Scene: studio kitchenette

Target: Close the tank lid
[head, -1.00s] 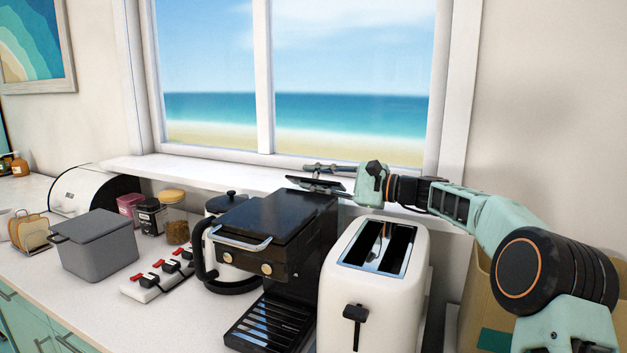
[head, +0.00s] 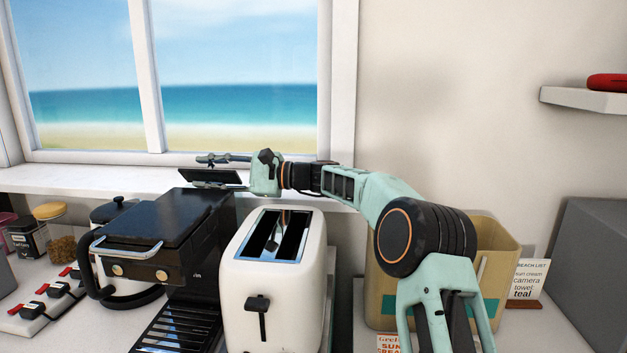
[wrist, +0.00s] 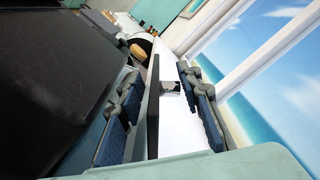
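The black coffee machine (head: 165,225) stands on the counter left of the toaster. A thin dark panel, which looks like its tank lid (head: 212,177), stands raised at the back of the machine. My gripper (head: 222,164) is at this lid, above the machine's rear edge. In the wrist view, the lid (wrist: 153,105) shows nearly edge-on between the two blue-padded fingers of my gripper (wrist: 162,85). The fingers are apart, with a gap on each side of the lid. The machine's dark top (wrist: 60,80) fills the left of that view. The tank opening is hidden.
A white toaster (head: 275,265) stands close beside the machine, below my arm. The window sill (head: 80,179) and window are right behind. A kettle (head: 112,212) and jars crowd the left. A tan bin (head: 500,250) stands at the right.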

